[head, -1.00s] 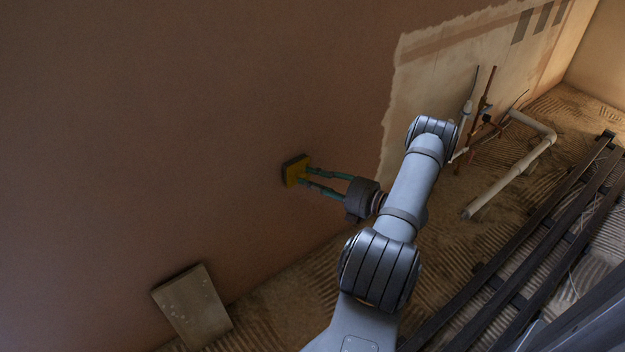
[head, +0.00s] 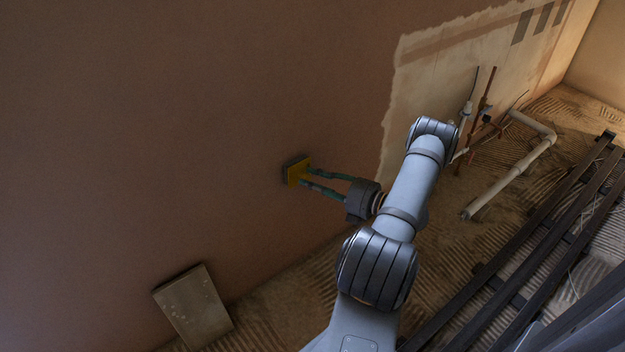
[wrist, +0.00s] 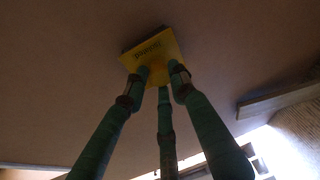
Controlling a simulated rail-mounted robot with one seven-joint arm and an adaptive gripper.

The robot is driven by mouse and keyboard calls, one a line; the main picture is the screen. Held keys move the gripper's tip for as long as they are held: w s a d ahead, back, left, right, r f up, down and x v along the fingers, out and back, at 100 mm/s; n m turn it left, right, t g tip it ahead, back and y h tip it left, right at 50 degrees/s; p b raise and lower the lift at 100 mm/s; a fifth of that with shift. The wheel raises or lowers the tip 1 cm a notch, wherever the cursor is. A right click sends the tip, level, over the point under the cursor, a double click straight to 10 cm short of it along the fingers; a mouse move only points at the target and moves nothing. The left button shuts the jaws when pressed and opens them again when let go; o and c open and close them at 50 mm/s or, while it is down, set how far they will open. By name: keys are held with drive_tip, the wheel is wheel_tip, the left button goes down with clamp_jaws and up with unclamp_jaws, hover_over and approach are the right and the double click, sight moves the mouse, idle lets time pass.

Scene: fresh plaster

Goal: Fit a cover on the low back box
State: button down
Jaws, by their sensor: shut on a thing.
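A yellow cover (head: 298,173) is at the brown plaster wall, and it also shows in the wrist view (wrist: 165,62) with dark lettering on its face. My gripper (head: 307,176) has green fingers and is shut on the cover; in the wrist view its fingertips (wrist: 158,76) meet at the cover's near side. A dark edge shows behind the cover, along its upper left. The low back box cannot be made out; the cover and fingers may hide it. I cannot tell whether the cover touches the wall.
A flat board (head: 193,308) leans at the wall's foot, lower left. Dark rails (head: 540,245) run along the ridged floor. The wall around the cover is clear.

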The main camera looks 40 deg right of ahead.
drive_tip(key=shift+w, duration=0.3)
idle(0.6)
drive_tip(key=c, duration=1.4)
unclamp_jaws()
drive_tip(key=shift+o, duration=0.2)
drive_tip(key=s+p, duration=0.1)
drive_tip(key=s, duration=0.6)
drive_tip(key=shift+p, duration=0.4)
drive_tip(key=shift+a, duration=0.1)
drive_tip(key=shift+w+b, duration=0.95)
drive_tip(key=shift+w, duration=2.5)
